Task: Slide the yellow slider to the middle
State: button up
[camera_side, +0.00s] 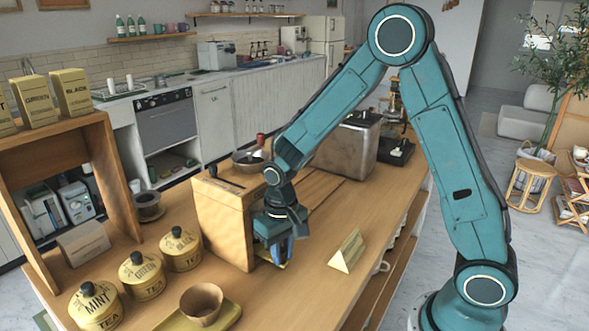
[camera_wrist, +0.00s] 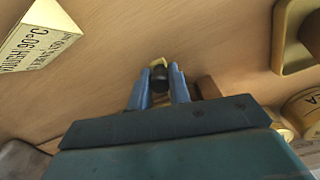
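My gripper (camera_wrist: 159,76) points down at the near side of the wooden box (camera_side: 222,215), close to the wooden top in the side view (camera_side: 277,256). Its two blue fingers stand apart in the wrist view. A small dark knob-like piece (camera_wrist: 159,78) sits between them, with a yellow piece (camera_wrist: 158,63), likely the yellow slider, just beyond the tips. A bit of yellow (camera_side: 281,265) also shows under the fingers in the side view. The fingers hide most of it, and I cannot tell whether they touch it. The slider's track is not clearly visible.
Tea tins (camera_side: 181,249) and a wooden cup (camera_side: 202,300) on a tray stand to the left. A folded price sign (camera_side: 348,250) stands right of my gripper. A metal container (camera_side: 347,146) is behind. The wooden top between gripper and sign is clear.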

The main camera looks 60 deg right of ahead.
grip_shut()
jog(key=d, duration=1.8)
jog(key=o, duration=0.7)
grip_release()
jog(key=shift+r, duration=0.1)
notch_tip(320, 180, up, 14)
jog(key=shift+f, duration=0.15)
